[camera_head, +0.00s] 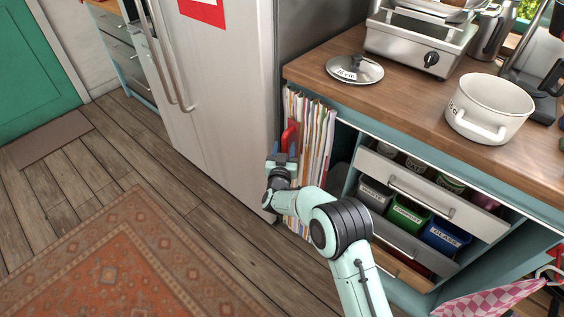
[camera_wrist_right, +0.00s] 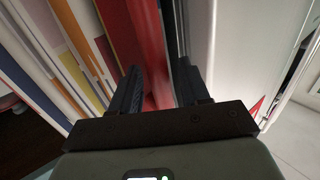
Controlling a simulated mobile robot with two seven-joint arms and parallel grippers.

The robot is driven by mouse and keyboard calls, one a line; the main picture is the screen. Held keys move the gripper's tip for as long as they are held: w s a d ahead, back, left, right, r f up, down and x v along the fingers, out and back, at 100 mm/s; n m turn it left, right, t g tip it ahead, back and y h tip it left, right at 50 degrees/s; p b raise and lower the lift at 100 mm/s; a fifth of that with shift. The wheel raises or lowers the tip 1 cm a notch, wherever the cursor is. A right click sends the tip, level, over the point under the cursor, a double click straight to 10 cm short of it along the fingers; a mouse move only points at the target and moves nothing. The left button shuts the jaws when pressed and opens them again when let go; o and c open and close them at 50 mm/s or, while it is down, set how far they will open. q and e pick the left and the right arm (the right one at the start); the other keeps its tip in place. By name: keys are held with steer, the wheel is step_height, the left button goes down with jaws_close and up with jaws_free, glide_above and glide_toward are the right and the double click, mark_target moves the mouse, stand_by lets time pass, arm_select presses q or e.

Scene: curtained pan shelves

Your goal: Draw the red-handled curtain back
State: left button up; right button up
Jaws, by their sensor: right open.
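The striped curtain (camera_head: 318,140) hangs in narrow folds at the left end of the counter's open front. Its red handle (camera_head: 291,134) stands upright at the curtain's left edge, close to the fridge. My right gripper (camera_head: 283,157) is at the handle, and its arm hides the lower curtain. In the right wrist view, the red handle (camera_wrist_right: 153,55) shows between the two open dark fingers (camera_wrist_right: 158,88), nearer the left one. I cannot tell whether a finger touches it. The curtain (camera_wrist_right: 60,60) fills the left of that view. My left gripper is not in view.
The fridge (camera_head: 225,80) stands just left of the curtain, leaving a narrow gap. Right of the curtain are an open compartment and drawers (camera_head: 430,190) with labelled bins. A lid (camera_head: 355,69) and a white pot (camera_head: 490,107) sit on the counter (camera_head: 420,110).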

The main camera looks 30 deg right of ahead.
steer(key=v, duration=0.2)
steer(key=p+v, duration=0.1)
steer(key=v, duration=0.2)
steer(key=shift+s+a+r, duration=0.2)
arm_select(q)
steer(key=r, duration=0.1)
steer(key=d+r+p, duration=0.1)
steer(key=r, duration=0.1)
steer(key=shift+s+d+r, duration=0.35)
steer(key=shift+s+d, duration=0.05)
arm_select(e)
steer(key=v, duration=0.7)
steer(key=shift+f, duration=0.2)
